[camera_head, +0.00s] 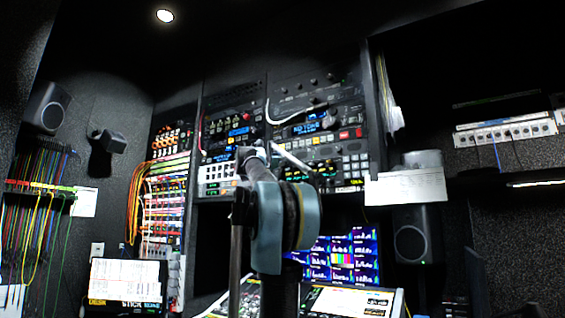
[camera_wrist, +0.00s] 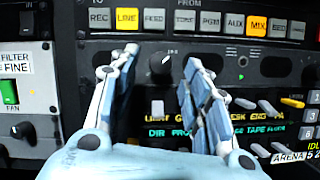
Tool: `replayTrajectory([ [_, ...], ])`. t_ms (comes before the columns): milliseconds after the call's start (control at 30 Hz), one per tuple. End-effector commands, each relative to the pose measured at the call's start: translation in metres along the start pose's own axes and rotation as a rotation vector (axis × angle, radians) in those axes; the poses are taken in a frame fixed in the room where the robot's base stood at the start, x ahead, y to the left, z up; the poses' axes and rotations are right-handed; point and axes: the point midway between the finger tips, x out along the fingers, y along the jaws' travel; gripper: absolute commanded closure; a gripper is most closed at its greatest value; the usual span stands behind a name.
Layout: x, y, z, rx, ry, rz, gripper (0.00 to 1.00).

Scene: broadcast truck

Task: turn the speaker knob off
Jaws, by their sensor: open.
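A round dark knob (camera_wrist: 160,63) with a pale mark on its upper edge sits on a black rack panel in the wrist view, below a row of labelled buttons. No speaker label is readable on it, so I cannot tell for sure that it is the speaker knob. My gripper (camera_wrist: 159,70) is open, with one finger to the left of the knob and one to the right. The fingers appear apart from the knob; their exact depth is unclear. In the head view, my arm covers part of the rack and the knob cannot be made out.
Lit buttons (camera_wrist: 257,24) run above the knob. Lever switches (camera_wrist: 257,108) and a lit text strip (camera_wrist: 262,130) lie below it. A green switch (camera_wrist: 9,92) is at the left. In the head view, monitors (camera_head: 345,256) stand behind my arm, and a speaker (camera_head: 412,243) is at the right.

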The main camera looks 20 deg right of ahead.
Motion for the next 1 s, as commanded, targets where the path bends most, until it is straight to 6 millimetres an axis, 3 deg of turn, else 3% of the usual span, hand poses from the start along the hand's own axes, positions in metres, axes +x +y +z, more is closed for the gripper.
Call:
replayTrajectory([
  [200, 0.02, 0.0, 0.0, -0.001, -0.001, 0.0, 0.56],
  [567, 0.024, 0.001, 0.0, 0.0, 0.0, 0.002, 0.56],
  [767, 0.023, 0.002, 0.0, 0.001, 0.0, 0.002, 0.99],
  [1000, 0.023, 0.002, 0.0, -0.004, 0.001, 0.005, 1.0],
])
